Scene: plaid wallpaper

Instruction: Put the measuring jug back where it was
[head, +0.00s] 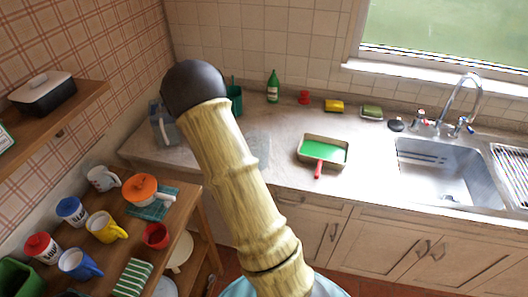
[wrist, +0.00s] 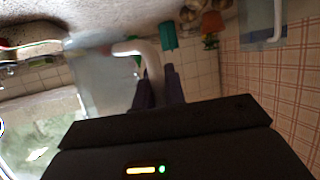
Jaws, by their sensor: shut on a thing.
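The measuring jug (wrist: 98,85) is a clear, see-through vessel with a white handle, in the left middle of the wrist view. My gripper (wrist: 158,78) is shut on its handle, with the dark fingers on either side. In the head view the jug (head: 259,146) shows faintly as a see-through shape just right of my arm, over the left part of the counter. My arm hides my gripper in that view. I cannot tell whether the jug's base touches the counter.
A bluish-grey container (head: 161,124) stands in the counter's left corner, with a teal holder (head: 235,98) to its right. A green bottle (head: 272,87) stands by the wall. Mugs crowd the wooden shelf unit (head: 187,212).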

